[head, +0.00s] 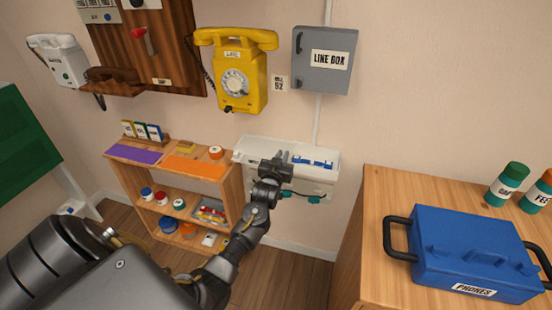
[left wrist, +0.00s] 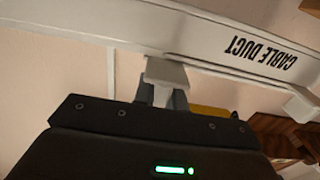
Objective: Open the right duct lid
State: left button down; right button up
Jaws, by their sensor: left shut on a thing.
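The white cable duct (head: 318,174) is fixed low on the wall at the middle of the head view, below the line box. In the left wrist view its white panel (left wrist: 205,38) shows upside down with the words CABLE DUCT. A pale tab (left wrist: 166,72) sticks out from the panel's edge. My left gripper (head: 276,165) is at the duct in the head view, shut on this tab; it also shows in the left wrist view (left wrist: 162,98). The gripper and arm hide the duct's middle. My right gripper is out of view.
A wooden shelf (head: 236,180) with several small items stands left of the duct. A grey line box (head: 307,72) and a yellow dial phone (head: 252,72) hang above. A wooden cabinet (head: 375,190) with a blue toolbox (head: 460,245) stands at the right.

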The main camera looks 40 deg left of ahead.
pick_arm(q)
jog(key=shift+a, duration=0.2)
jog(key=c, duration=1.4)
grip_release()
jog(key=shift+c, duration=0.2)
jog(key=shift+s, duration=0.15)
jog(key=v, duration=1)
jog(key=shift+s+b, duration=0.25)
jog(key=shift+b, duration=0.1)
jog(key=shift+d, duration=0.2)
